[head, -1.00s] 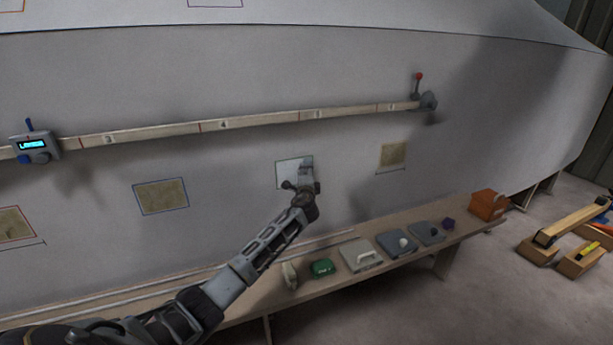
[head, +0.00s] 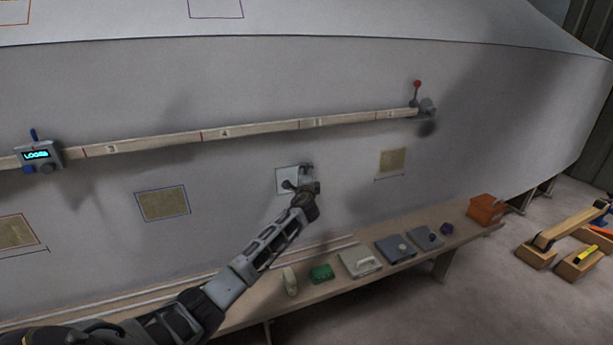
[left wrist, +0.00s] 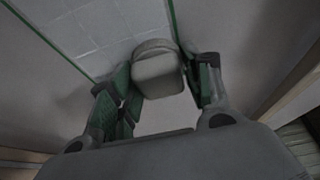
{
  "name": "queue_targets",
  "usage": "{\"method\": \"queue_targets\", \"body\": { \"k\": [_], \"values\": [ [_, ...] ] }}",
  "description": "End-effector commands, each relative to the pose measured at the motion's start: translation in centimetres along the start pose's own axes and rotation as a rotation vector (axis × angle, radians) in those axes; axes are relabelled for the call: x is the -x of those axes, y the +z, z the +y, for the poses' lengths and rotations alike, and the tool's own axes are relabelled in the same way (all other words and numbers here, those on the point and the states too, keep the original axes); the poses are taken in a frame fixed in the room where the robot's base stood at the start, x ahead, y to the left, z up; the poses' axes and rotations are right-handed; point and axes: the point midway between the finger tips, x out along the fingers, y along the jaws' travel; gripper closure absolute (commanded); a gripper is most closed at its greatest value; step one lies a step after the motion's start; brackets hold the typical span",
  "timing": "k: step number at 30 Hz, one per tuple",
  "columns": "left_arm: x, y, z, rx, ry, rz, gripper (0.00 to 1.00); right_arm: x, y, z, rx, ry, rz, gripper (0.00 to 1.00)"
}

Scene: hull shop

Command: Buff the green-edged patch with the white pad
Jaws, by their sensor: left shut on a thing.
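The green-edged patch (head: 286,180) is a pale square on the grey hull wall, below the rail. In the left wrist view its pale face (left wrist: 95,30) shows grid lines and green edge lines. My left gripper (head: 304,186) is at the patch's right side in the head view. In the left wrist view the gripper (left wrist: 158,85) is shut on a rounded whitish block, which I take for the white pad (left wrist: 157,72). The pad is at the patch's near edge; I cannot tell whether it touches the surface. My right gripper is not in view.
A bench (head: 345,285) below holds a green block (head: 321,273), a pale handled block (head: 360,262), grey pads and an orange box (head: 487,209). Blue-edged (head: 163,203) and tan (head: 392,161) patches flank this one. The rail (head: 250,132) carries a display box (head: 38,157) reading "LOOSE".

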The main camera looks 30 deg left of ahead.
Motion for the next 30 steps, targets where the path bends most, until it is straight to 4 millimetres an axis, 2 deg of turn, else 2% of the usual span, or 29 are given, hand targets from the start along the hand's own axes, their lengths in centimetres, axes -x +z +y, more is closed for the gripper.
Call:
{"method": "queue_targets", "body": {
  "k": [18, 30],
  "values": [
    [-0.1, 0.1, -3.2, 0.001, -0.001, -0.001, 0.72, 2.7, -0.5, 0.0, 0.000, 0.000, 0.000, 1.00],
    [-0.1, 0.1, -3.3, 0.000, -0.001, -0.001, 0.72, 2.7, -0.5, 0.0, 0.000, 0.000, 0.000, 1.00]
  ]
}}
